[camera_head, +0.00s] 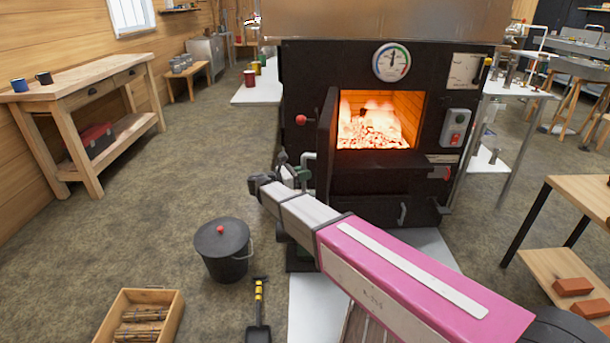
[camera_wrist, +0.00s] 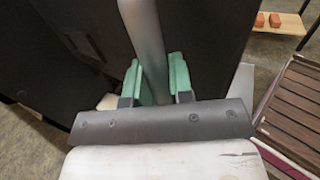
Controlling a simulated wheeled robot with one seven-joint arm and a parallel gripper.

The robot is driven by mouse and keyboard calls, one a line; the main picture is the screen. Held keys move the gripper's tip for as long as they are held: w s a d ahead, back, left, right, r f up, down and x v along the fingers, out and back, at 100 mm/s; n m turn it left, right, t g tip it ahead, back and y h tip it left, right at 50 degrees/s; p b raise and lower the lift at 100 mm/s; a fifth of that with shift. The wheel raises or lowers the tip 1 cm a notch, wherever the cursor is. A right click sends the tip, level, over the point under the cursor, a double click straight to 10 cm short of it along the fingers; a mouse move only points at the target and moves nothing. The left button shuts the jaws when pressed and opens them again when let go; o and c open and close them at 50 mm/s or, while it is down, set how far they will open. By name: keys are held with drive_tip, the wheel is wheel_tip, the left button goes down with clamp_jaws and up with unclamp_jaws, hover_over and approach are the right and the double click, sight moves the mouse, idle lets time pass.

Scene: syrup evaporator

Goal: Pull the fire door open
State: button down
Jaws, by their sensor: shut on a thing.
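The black fire door (camera_head: 326,135) stands swung out from the left side of the firebox opening (camera_head: 385,118), seen nearly edge-on, with glowing coals visible inside. My gripper (camera_head: 301,174) is at the door's outer left side. In the wrist view its green fingers (camera_wrist: 157,82) are shut around the grey bar of the door handle (camera_wrist: 145,35), one on each side. In the head view, much of the handle is hidden behind my arm and gripper.
A black lidded bucket (camera_head: 222,250), a small shovel (camera_head: 259,315) and a wooden crate (camera_head: 140,318) are on the floor at the lower left. A workbench (camera_head: 85,85) stands along the left wall. A wooden shelf table (camera_head: 585,195) is at the right.

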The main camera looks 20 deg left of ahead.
drive_tip(key=shift+s+d, duration=0.15)
drive_tip(key=shift+s, duration=0.1)
drive_tip(key=c, duration=1)
unclamp_jaws()
drive_tip(key=shift+r, duration=0.1)
drive_tip(key=shift+w, duration=0.1)
drive_tip(key=v, duration=1.1)
